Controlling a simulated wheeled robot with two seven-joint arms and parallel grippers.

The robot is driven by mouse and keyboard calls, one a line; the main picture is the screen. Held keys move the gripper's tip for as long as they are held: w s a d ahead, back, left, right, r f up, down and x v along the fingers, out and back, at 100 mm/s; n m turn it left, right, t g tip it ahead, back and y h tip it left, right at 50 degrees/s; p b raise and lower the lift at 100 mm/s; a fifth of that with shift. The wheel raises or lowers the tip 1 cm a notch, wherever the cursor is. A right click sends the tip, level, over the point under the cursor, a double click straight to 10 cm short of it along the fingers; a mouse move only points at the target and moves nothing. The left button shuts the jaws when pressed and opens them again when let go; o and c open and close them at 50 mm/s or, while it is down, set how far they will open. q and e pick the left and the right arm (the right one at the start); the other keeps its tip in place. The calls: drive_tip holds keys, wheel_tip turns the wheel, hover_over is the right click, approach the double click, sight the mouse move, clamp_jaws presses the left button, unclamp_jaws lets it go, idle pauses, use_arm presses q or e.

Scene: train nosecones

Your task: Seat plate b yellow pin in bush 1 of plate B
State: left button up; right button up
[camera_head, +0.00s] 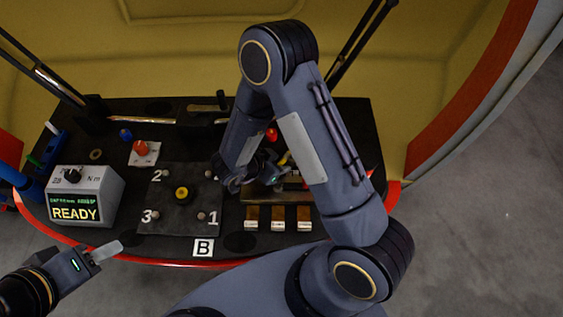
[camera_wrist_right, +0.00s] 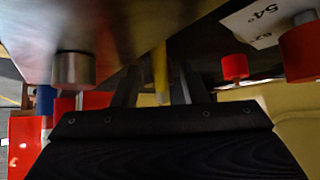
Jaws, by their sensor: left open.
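Plate B (camera_head: 178,228) is a dark square plate with bushes near its corners. Bush 1 (camera_head: 202,216) is at its lower right, beside the numeral 1, and looks uncovered. A yellow round piece (camera_head: 182,193) sits at the plate's middle. My left gripper (camera_head: 112,250) is open and empty, left of the plate's front edge. My right gripper (camera_head: 272,168) is right of the plate, partly hidden by its arm. In the right wrist view a narrow yellow piece, perhaps the yellow pin (camera_wrist_right: 160,66), shows between the fingers (camera_wrist_right: 156,88); whether they grip it is unclear.
A grey box reading READY (camera_head: 85,197) stands left of the plate. A red knob on a white pad (camera_head: 142,152) is behind it. Three brown-and-white blocks (camera_head: 278,220) stand in front of a brown rack (camera_head: 256,194) to the right. My right arm covers much of the right side.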

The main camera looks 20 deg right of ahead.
drive_tip(key=shift+d+f, duration=0.15)
drive_tip(key=shift+d, duration=0.05)
clamp_jaws()
idle(0.3)
